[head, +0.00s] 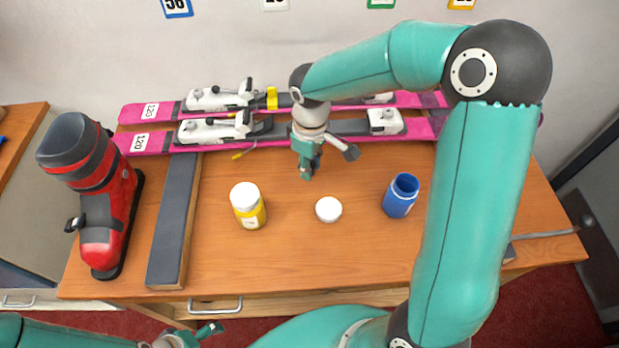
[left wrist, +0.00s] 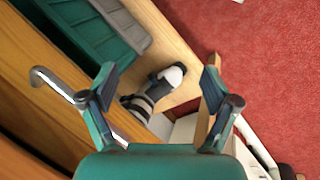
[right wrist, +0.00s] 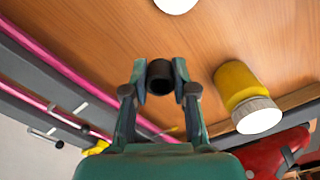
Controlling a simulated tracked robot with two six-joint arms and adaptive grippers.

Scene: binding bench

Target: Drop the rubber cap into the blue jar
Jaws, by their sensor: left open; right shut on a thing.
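My right gripper (head: 309,172) is shut on the dark rubber cap, and points down above the bench just in front of the skis. In the right wrist view the black cap (right wrist: 160,76) sits between the fingertips (right wrist: 160,82), its hollow round end showing. The blue jar (head: 401,196) stands upright with its mouth uncovered, to the right of the right gripper. My left gripper (head: 207,331) is low, in front of the bench edge. In the left wrist view its fingers (left wrist: 159,80) are apart with nothing between them.
A white lid (head: 328,209) lies between the blue jar and a yellow jar (head: 248,206) with a white lid. Two pink skis (head: 155,142) with bindings lie along the back. A red ski boot (head: 101,230) and a dark-topped block (head: 173,222) stand at the left.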

